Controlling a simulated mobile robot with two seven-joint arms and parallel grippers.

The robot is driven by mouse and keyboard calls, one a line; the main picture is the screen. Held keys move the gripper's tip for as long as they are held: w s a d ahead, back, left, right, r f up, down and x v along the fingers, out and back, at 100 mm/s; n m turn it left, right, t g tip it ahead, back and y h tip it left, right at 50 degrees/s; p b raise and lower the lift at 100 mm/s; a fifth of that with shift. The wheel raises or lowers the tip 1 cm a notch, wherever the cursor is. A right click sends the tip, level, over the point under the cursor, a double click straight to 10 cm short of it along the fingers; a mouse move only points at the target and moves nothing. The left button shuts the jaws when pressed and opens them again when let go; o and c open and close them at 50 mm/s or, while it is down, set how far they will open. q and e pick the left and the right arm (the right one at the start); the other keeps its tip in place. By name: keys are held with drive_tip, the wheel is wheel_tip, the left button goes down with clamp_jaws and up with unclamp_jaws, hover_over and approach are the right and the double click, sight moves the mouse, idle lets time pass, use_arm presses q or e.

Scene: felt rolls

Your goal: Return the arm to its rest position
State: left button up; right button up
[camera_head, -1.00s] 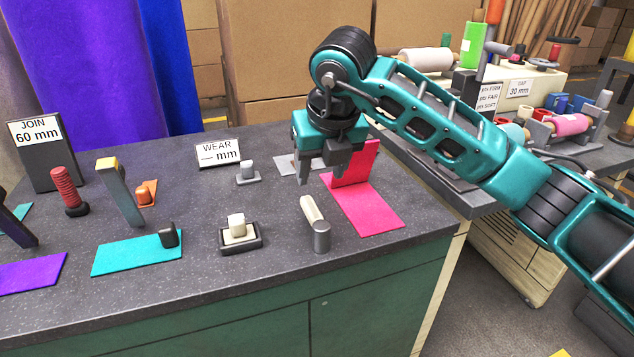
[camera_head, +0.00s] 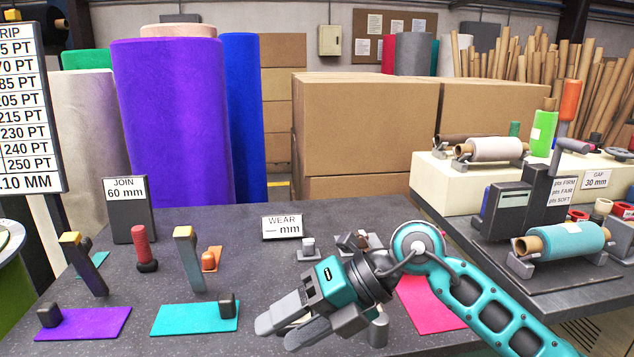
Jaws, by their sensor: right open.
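My right arm comes in from the lower right. Its teal and grey gripper (camera_head: 278,333) hangs over the front middle of the dark worktop (camera_head: 225,230), fingers pointing to the lower left. It is open with nothing between the fingers. It hides part of the worktop behind it. A pink felt piece (camera_head: 428,305) lies just right of it, partly covered by the arm. My left gripper is not in view.
Teal felt (camera_head: 190,320) and purple felt (camera_head: 90,324) lie to the left with dark weights on them. A red spool (camera_head: 143,248), JOIN sign (camera_head: 127,205) and WEAR sign (camera_head: 282,227) stand behind. A side bench with a teal roll (camera_head: 563,243) is on the right.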

wheel_tip(320, 180, up, 5)
drive_tip(key=s+m+t+y+p, duration=0.1)
drive_tip(key=m+t+y+p, duration=0.1)
drive_tip(key=m+t+y, duration=0.55)
drive_tip(key=w+d+f+m+t+h+p, duration=0.1)
drive_tip(key=d+f+m+t+h, duration=0.5)
drive_tip(key=m, duration=0.6)
drive_tip(key=d+f+m+t+h+p, duration=0.1)
drive_tip(key=d+f+m+t+h, duration=0.45)
drive_tip(key=d+f+m, duration=0.55)
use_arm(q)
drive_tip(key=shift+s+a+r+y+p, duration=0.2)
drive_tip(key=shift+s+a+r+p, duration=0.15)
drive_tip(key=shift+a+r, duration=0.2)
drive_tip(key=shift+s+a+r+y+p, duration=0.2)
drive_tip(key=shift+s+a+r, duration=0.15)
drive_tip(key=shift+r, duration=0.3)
use_arm(e)
drive_tip(key=s+d+f+m+g+h, duration=0.3)
drive_tip(key=s+f+m+g+h, duration=0.2)
drive_tip(key=s+f, duration=0.6)
drive_tip(key=shift+s+d+f+m+g, duration=0.15)
drive_tip(key=shift+s+m+g, duration=0.2)
drive_tip(key=shift+m+g, duration=0.6)
